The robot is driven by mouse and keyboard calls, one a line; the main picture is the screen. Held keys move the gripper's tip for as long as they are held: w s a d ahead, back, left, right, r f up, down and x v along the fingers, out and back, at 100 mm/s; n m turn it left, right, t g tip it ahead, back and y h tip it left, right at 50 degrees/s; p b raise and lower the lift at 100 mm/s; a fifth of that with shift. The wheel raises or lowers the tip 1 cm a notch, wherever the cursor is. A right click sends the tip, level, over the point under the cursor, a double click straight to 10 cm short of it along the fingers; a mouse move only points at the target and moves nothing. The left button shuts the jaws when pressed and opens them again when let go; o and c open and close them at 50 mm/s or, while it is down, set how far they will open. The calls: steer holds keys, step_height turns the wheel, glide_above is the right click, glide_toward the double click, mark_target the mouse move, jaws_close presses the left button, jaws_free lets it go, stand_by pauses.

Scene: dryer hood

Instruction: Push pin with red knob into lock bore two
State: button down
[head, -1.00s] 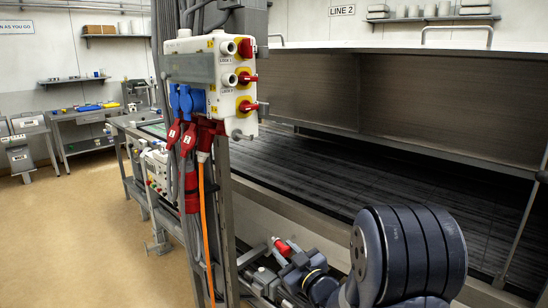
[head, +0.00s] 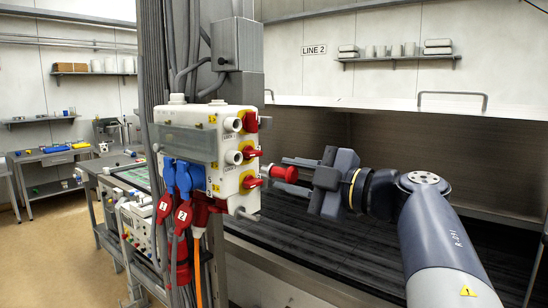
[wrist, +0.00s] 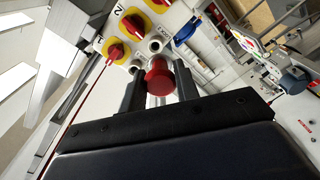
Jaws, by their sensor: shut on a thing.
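The pin's red knob (head: 284,173) is held between the fingers of my gripper (head: 294,174), at the right side of a white switch box (head: 203,120). The knob (wrist: 159,80) also shows between the fingers of my gripper (wrist: 160,88) in the wrist view. The pin's shaft is hidden. Lock bore two (head: 234,157) is the lower of two pale round sockets on the box face; lock bore one (head: 233,124) is above it. In the head view the knob is right of and slightly below bore two. I cannot tell whether the pin touches the box.
Red rotary switches on yellow plates, including the lowest switch (head: 251,181), stand close to the knob. Blue plugs (head: 182,177) and red plugs (head: 183,215) with cables hang under the box. A dark conveyor bed (head: 310,260) lies below my arm.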

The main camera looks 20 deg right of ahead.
mark_target(273, 165)
steer(key=shift+s+r, duration=0.25)
steer(key=shift+r, duration=0.3)
steer(key=shift+s+d+r+p, duration=0.1)
steer(key=shift+d+p, duration=0.05)
steer(key=shift+p, duration=0.2)
steer(key=shift+p+x, duration=0.8)
steer(key=shift+x, duration=2.1)
steer(key=shift+d, duration=0.1)
steer(key=shift+p, duration=0.9)
steer(key=shift+p+x, duration=0.7)
steer(key=shift+x, duration=0.9)
steer(key=c, duration=1)
jaws_free()
steer(key=shift+d, duration=0.1)
steer(key=b+v, duration=0.3)
steer(key=v, duration=0.7)
steer(key=shift+s, duration=0.35)
